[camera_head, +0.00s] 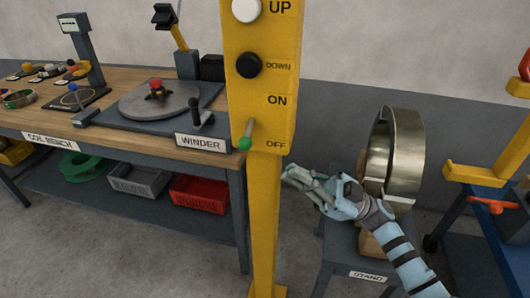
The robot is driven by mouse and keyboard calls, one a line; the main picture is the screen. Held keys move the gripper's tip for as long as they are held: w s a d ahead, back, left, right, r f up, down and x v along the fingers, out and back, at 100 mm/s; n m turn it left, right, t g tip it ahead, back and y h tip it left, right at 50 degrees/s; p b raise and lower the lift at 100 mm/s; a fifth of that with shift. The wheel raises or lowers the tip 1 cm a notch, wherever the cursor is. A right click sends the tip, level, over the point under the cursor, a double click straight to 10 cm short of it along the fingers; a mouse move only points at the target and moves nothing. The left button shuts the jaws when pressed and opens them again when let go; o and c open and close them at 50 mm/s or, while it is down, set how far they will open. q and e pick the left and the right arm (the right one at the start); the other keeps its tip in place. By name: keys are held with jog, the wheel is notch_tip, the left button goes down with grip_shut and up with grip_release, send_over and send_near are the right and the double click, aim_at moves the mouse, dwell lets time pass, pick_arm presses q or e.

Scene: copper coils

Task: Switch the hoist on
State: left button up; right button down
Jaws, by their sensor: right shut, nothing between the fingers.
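The yellow hoist control box (262,112) stands on a yellow post in the middle of the head view. It has a white UP button (246,9), a black DOWN button (249,65), and a lever with a green knob (244,143) below. The lever tilts down, its knob beside the OFF label and below the ON label. My right gripper (287,172) is shut and empty, just right of the post and below the box, apart from the lever. My left gripper is not in view.
A metal ring (397,150) stands on the stand (367,275) behind my right arm. The winder bench (60,115) fills the left, with a red crate (199,193) below. A yellow and blue frame (490,175) with an orange handle is at far right.

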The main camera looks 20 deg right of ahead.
aim_at(248, 134)
jog(key=x, duration=0.7)
jog(key=shift+w+a+r+p, duration=0.1)
jog(key=shift+a+r+p, duration=0.1)
jog(key=shift+a+p, duration=0.1)
